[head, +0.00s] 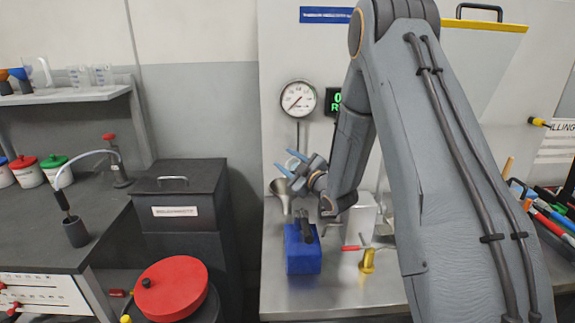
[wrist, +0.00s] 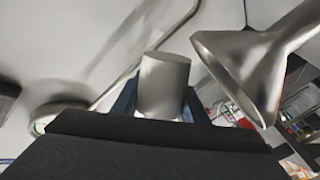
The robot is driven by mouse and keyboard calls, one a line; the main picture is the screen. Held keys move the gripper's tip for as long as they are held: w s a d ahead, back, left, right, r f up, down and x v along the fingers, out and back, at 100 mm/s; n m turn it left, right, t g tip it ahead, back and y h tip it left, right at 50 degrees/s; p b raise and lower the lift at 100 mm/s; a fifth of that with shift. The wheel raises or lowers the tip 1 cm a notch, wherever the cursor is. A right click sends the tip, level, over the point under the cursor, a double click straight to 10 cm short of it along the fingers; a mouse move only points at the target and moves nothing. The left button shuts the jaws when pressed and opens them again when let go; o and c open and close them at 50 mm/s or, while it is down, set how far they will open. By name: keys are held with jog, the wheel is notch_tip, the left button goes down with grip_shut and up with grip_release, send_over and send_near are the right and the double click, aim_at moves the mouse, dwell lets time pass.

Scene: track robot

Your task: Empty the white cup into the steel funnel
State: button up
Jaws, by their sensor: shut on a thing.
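My gripper (head: 291,164) is at the steel bench, its blue fingers pointing up and left, just above the steel funnel (head: 280,188). In the wrist view the fingers are closed around a plain cup (wrist: 163,84), pale grey in this light. The cup's inside is not visible, so I cannot tell what it holds. In the head view the cup is too small or hidden to make out. The funnel (wrist: 245,70) also shows in the wrist view, right of the cup and apart from it, its wide mouth turned toward the cup's side.
A blue block (head: 302,250) with a dark piece on top stands below my gripper. A yellow piece (head: 367,261) and a red-handled tool (head: 352,247) lie to its right. A round gauge (head: 298,98) is on the wall behind. The bench front is fairly clear.

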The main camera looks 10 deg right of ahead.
jog(key=n, duration=0.1)
jog(key=n+b, duration=0.2)
jog(key=n, duration=0.1)
jog(key=shift+a+r, duration=0.1)
jog(key=shift+a, duration=0.15)
jog(key=shift+s+a+r+n+b, duration=0.15)
jog(key=shift+a+n+b, duration=0.1)
jog(key=shift+n+b, duration=0.85)
jog(key=shift+s+a+n+b, duration=0.1)
jog(key=shift+a+n+b, duration=0.15)
jog(key=shift+n+b, duration=0.8)
jog(key=shift+n+p, duration=0.4)
jog(key=shift+n, duration=0.05)
dwell(0.9)
